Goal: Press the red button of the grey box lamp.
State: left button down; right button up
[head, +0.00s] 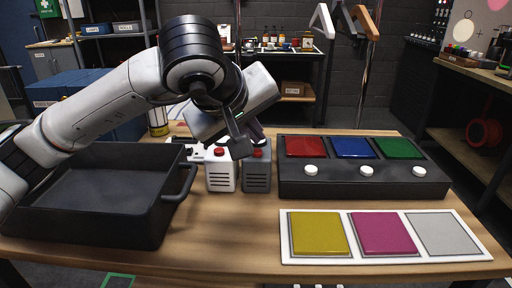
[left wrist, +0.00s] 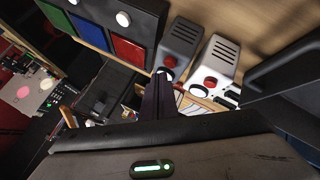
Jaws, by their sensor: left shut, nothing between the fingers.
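The grey box lamp (head: 257,177) stands on the table with a red button (head: 258,153) on its top. In the left wrist view the grey box (left wrist: 181,40) shows its red button (left wrist: 170,62) just beyond my fingertips. A similar white box (head: 220,177) with its own red button (head: 219,152) stands close to its left. My left gripper (head: 241,150) is shut and empty, pointing down at the tops of the two boxes, near the grey box's button. Whether it touches the button I cannot tell. My right gripper is not in view.
A black tray (head: 95,228) with a handle stands on the left. A black panel (head: 362,184) with red, blue and green pads and white buttons is close on the right. A white board (head: 385,258) with yellow, magenta and grey squares lies in front. The table between tray and board is clear.

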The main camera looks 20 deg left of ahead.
aim_at(255, 158)
pick_arm(q)
jog(key=shift+r+p, duration=0.95)
jog(key=shift+r, duration=0.45)
notch_tip(255, 158, up, 3)
jog(key=shift+r+p, duration=0.1)
jog(key=shift+p, duration=0.9)
